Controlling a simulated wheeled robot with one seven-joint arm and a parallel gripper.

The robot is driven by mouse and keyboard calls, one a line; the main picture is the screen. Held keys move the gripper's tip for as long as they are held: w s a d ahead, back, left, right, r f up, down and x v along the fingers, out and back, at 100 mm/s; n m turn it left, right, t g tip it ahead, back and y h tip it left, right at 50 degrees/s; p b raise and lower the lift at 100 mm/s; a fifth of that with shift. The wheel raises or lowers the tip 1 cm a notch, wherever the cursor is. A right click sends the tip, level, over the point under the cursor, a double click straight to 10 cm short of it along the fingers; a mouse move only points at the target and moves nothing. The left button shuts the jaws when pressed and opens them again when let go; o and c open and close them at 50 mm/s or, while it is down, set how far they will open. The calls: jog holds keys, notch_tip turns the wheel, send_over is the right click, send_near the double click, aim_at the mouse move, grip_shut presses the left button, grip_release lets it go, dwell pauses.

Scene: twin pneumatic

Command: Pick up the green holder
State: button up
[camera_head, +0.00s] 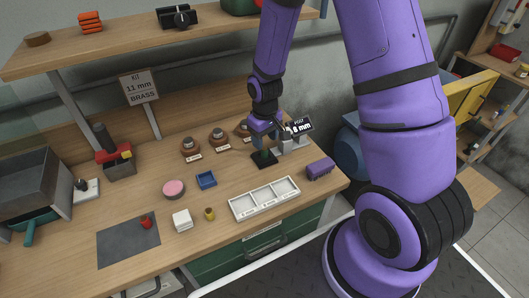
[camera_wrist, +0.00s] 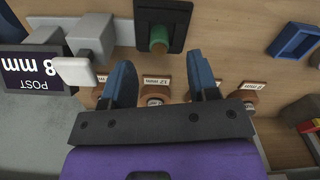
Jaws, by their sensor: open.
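The green holder (camera_head: 264,157) is a short green cylinder on a black square base, standing on the workbench. It also shows at the top of the wrist view (camera_wrist: 159,39), standing on its black base. My gripper (camera_head: 264,141) is over the bench close to the holder. In the wrist view my gripper (camera_wrist: 160,78) has its two blue fingers apart with nothing between them. The holder lies beyond the fingertips in that view, roughly centred between them. I cannot tell whether a finger touches it.
A grey post fixture with an "8 mm" sign (camera_head: 301,126) stands just right of the holder. Brown round pieces (camera_head: 190,146) sit left. A shelf (camera_head: 130,42) runs above.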

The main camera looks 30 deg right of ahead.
aim_at(264, 148)
jog(key=shift+w+f, duration=0.2)
jog(key=shift+f, duration=2.5)
grip_shut()
